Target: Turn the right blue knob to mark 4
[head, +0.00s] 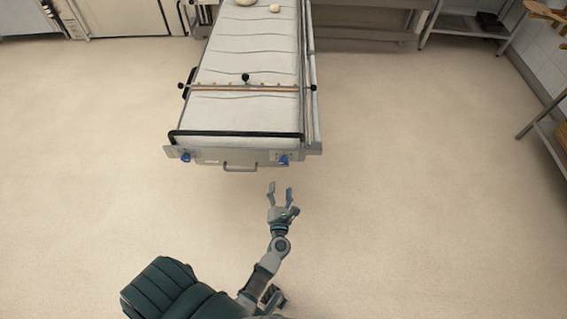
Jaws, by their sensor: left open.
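The right blue knob (284,160) is on the front panel of the long white-topped loader (221,154), near its right corner. A left blue knob (185,157) is near the left corner of the same panel. The marks around the knobs are too small to read. My left gripper (279,188) is open and empty. It appears just below the right knob in the picture, apart from it, with its fingers pointing toward the panel. My right gripper is not in view.
A handle (240,167) sticks out from the panel between the knobs. A black bar (236,134) runs across the near end of the loader. A steel shelf (470,25) stands at the back right. The floor around the loader is clear.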

